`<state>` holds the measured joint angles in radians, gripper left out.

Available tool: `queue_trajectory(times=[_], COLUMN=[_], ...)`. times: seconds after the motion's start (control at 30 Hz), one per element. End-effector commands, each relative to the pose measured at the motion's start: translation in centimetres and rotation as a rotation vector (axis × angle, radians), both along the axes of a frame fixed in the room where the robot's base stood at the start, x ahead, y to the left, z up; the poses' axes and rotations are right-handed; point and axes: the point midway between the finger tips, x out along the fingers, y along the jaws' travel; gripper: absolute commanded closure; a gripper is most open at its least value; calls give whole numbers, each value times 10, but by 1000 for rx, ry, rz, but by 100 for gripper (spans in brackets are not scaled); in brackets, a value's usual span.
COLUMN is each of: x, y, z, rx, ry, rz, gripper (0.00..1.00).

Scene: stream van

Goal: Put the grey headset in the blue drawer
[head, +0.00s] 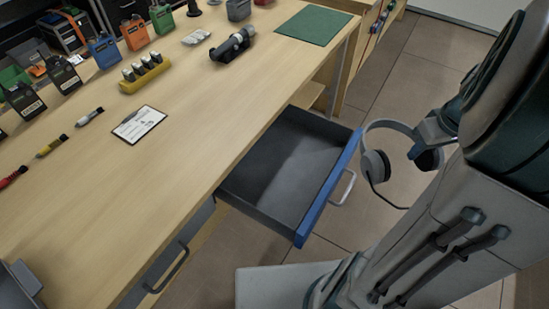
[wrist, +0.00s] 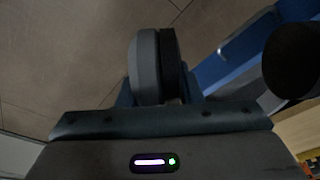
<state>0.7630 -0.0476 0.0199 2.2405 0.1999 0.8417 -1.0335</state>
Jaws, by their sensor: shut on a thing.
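The grey headset (head: 374,166) hangs from my gripper (head: 429,143) in the head view, to the right of the open drawer and apart from it. My gripper is shut on one side of the headset. In the wrist view, an ear cup (wrist: 147,65) sits between the fingers of my gripper (wrist: 160,92), and a dark round part (wrist: 292,60) shows at the right. The blue drawer (head: 328,196) is pulled out from under the table. Its front is blue with a pale handle, and its visible inside is empty. Its blue front also shows in the wrist view (wrist: 243,42).
The wooden table (head: 180,130) carries a clipboard (head: 139,124), a yellow holder (head: 144,73), a dark cylindrical device (head: 232,46), a green mat (head: 314,23), markers and several boxes. A closed grey drawer (head: 165,265) is nearer. Tiled floor lies beyond the open drawer.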

Motion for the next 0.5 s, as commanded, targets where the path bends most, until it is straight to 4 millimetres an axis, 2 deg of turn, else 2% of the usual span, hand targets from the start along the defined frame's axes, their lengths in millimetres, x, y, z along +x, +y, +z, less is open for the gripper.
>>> queue_trajectory(times=[0.17,0.5], x=[-4,20], y=[1,32], z=[-4,-22], rx=[39,244], ry=[-28,-176], rz=[-7,-15], gripper=[95,95])
